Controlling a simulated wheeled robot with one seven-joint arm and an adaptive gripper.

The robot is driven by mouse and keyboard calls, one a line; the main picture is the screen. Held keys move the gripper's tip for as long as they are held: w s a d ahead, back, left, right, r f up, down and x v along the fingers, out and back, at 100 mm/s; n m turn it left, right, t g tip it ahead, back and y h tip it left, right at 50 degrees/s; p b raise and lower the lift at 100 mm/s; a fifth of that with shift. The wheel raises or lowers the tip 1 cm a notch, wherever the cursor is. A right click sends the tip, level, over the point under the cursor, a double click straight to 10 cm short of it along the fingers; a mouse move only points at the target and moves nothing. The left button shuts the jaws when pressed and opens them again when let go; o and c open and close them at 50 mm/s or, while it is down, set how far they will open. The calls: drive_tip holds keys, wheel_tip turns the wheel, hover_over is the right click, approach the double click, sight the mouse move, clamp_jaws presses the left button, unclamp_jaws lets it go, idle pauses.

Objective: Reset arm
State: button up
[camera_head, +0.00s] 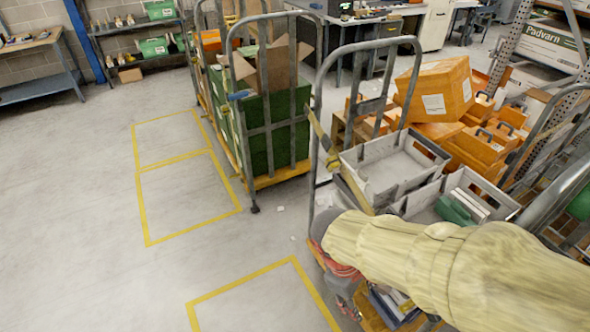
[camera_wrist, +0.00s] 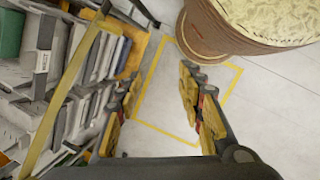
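My arm (camera_head: 440,255) wears a cream, wrinkled cover and reaches from the lower right corner towards the middle of the head view. Its wrist end hangs low beside a wheeled cage trolley (camera_head: 383,45). My gripper (camera_wrist: 161,76) shows in the wrist view with its two yellow-padded fingers apart. Only floor shows between the fingers, so it is open and empty. In the head view my arm hides most of the gripper. The wrist view looks down on the floor, with the loaded trolley close on the left.
The trolley carries grey crates (camera_head: 385,165) and orange cases (camera_head: 437,88). Another cage trolley with a green crate (camera_head: 275,128) stands behind it. A shelf (camera_head: 140,27) and a workbench (camera_head: 40,65) line the back. Floor with yellow markings (camera_head: 190,158) is clear on the left.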

drive_tip(key=s+d+r+m+t+y+b, duration=0.1)
drive_tip(key=d+r+m+t, duration=0.1)
drive_tip(key=r+m, duration=0.3)
drive_tip(key=s+d+r+m+t+y+b, duration=0.1)
drive_tip(key=d+r+m+t+y+b, duration=0.1)
drive_tip(key=r+m+t, duration=0.2)
wheel_tip(320, 180, up, 3)
drive_tip(key=shift+d+r+m, duration=0.1)
drive_tip(key=shift+d+m, duration=0.1)
drive_tip(key=shift+m, duration=0.5)
drive_tip(key=shift+o, duration=0.4)
idle(1.9)
